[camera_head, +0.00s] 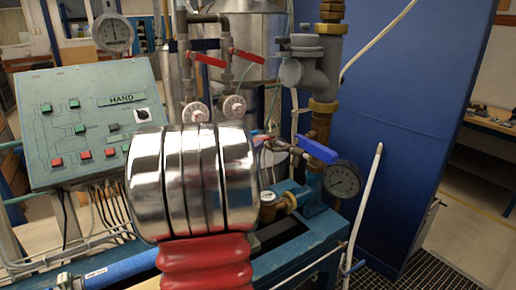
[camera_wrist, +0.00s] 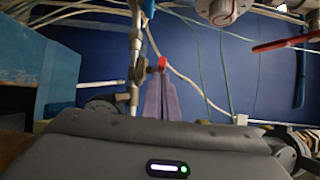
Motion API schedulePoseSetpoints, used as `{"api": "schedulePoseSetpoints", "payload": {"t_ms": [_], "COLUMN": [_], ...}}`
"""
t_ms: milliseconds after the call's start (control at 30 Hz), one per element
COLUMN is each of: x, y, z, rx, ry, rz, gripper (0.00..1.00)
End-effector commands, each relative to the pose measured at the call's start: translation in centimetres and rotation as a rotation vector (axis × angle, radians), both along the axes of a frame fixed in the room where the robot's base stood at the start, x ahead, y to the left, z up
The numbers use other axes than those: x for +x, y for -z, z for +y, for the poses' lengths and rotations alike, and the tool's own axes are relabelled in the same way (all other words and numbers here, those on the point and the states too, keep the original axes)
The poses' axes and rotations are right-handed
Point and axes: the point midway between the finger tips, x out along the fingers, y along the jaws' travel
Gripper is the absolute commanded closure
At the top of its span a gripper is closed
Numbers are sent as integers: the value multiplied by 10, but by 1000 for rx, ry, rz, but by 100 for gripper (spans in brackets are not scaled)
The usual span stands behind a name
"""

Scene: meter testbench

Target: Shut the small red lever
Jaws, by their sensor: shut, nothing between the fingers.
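A small red lever (camera_wrist: 162,63) shows as a short red end in the wrist view, beside a vertical metal pipe. My gripper (camera_wrist: 160,78) points up at it with two pale purple-grey fingers together and empty. The fingertips appear just below the red end; I cannot tell whether they touch it. In the head view a small reddish part (camera_head: 263,139) shows right of my chrome arm link, near a valve on the pipe. My arm hides much of that area and I cannot make out the gripper there.
Two longer red levers (camera_head: 208,60) (camera_head: 247,55) sit higher on the pipes. A blue lever (camera_head: 318,151) and a dark gauge (camera_head: 343,180) are to the right. A green control panel (camera_head: 85,125) stands left. A blue wall panel (camera_head: 400,120) is behind.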

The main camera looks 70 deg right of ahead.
Motion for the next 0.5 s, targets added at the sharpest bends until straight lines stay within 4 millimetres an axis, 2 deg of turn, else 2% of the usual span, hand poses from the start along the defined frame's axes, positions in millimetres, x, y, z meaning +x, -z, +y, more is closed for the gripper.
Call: {"api": "schedulePoseSetpoints", "payload": {"t_ms": [33, 67, 300, 500], "x": [7, 5, -16, 0], "y": [-1, -1, 0, 0], "z": [3, 5, 28, 57], "rx": [1, 1, -1, -1], "ry": [-20, -19, -7, -9], "rz": [4, 4, 0, 0], "gripper": [100, 100, 100, 100]}}
